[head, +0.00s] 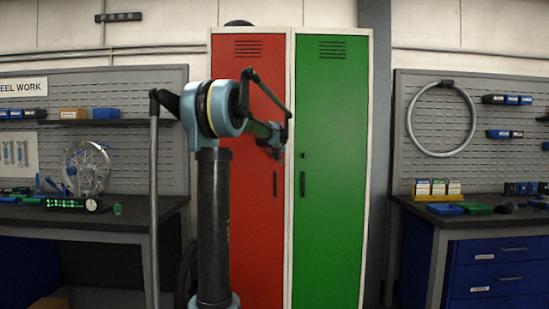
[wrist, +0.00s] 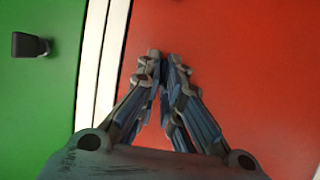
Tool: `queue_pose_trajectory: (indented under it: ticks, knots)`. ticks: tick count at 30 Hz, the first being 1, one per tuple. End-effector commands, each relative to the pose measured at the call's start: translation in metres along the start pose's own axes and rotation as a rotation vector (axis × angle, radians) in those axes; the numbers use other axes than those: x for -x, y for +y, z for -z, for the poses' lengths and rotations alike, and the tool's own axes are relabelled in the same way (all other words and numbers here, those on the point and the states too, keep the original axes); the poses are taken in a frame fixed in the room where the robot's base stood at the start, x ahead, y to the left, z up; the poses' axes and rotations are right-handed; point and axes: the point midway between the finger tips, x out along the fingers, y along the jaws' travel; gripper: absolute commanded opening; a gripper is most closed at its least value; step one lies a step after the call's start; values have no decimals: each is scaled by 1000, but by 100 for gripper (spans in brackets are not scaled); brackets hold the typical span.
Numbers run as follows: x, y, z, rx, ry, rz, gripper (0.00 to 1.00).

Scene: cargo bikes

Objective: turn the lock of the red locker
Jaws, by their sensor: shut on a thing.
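The red locker (head: 258,220) stands on the left of a joined pair, its door closed, with a dark handle (head: 275,184) near its right edge. My gripper (head: 278,152) is at that door just above the handle. In the wrist view its fingertips (wrist: 162,56) are close together against the red door (wrist: 235,60), near the white frame strip. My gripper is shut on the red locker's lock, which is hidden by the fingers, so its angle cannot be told.
The green locker (head: 335,220) adjoins on the right, door closed, with its own small black lock (wrist: 30,45) and a dark handle (head: 302,183). A workbench (head: 80,222) with tools stands left. Another bench with blue drawers (head: 500,262) stands right.

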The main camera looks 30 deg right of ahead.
Motion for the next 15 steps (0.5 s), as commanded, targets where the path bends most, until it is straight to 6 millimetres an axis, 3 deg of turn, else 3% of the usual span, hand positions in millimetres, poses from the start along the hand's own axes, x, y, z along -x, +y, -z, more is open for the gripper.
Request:
queue_pose_trajectory:
  ticks: [15]
  knots:
    - [0, 2, -1, -292, -1, 124, 0]
